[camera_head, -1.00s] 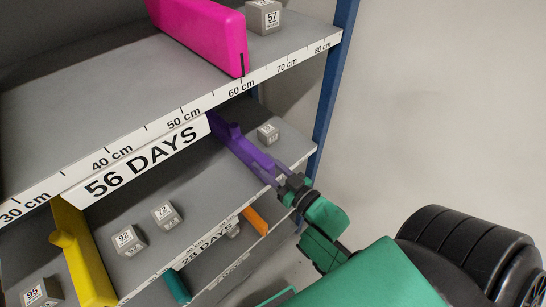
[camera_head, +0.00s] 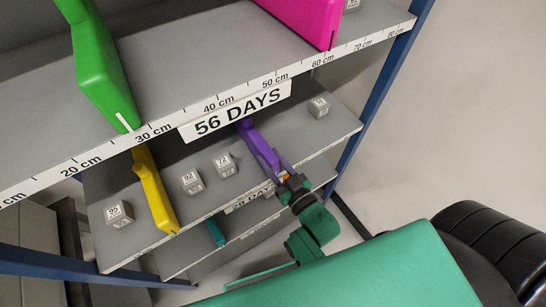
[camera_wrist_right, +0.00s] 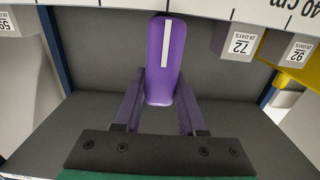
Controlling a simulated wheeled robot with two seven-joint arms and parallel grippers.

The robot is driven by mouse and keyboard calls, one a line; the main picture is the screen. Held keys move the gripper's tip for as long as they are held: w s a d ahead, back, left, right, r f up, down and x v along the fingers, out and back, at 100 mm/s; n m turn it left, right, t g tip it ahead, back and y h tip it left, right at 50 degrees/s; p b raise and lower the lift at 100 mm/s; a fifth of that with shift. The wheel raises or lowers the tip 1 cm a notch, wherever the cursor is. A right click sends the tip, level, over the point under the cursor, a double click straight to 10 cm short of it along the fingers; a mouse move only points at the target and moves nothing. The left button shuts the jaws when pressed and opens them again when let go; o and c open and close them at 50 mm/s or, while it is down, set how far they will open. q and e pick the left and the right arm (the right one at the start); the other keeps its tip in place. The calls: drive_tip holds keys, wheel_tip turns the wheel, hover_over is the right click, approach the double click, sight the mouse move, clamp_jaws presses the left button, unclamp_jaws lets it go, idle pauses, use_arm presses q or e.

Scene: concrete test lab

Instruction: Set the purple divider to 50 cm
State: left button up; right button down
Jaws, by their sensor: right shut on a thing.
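The purple divider (camera_head: 262,152) stands on the middle shelf (camera_head: 205,206), between the 72 cube (camera_head: 224,165) and a cube at the right end (camera_head: 319,106). My right gripper (camera_head: 281,178) is shut on its front end. In the right wrist view the divider (camera_wrist_right: 165,50) shows a white stripe, and the fingers of the gripper (camera_wrist_right: 160,92) lie on both sides of it. The front-edge scale of the middle shelf is too small and partly hidden to read at the divider. My left gripper is not in view.
A yellow divider (camera_head: 152,190) stands left of the 92 cube (camera_head: 191,181); the 95 cube (camera_head: 118,213) is farther left. The upper shelf carries a green divider (camera_head: 100,70) and a magenta divider (camera_head: 308,18). A blue post (camera_head: 385,75) bounds the right.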

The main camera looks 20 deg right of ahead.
drive_tip(key=shift+c, duration=2.4)
unclamp_jaws()
drive_tip(key=shift+d, duration=0.1)
drive_tip(key=p+v, duration=0.1)
drive_tip(key=v, duration=1.3)
drive_tip(key=shift+s, duration=0.25)
drive_tip(key=shift+f, duration=0.1)
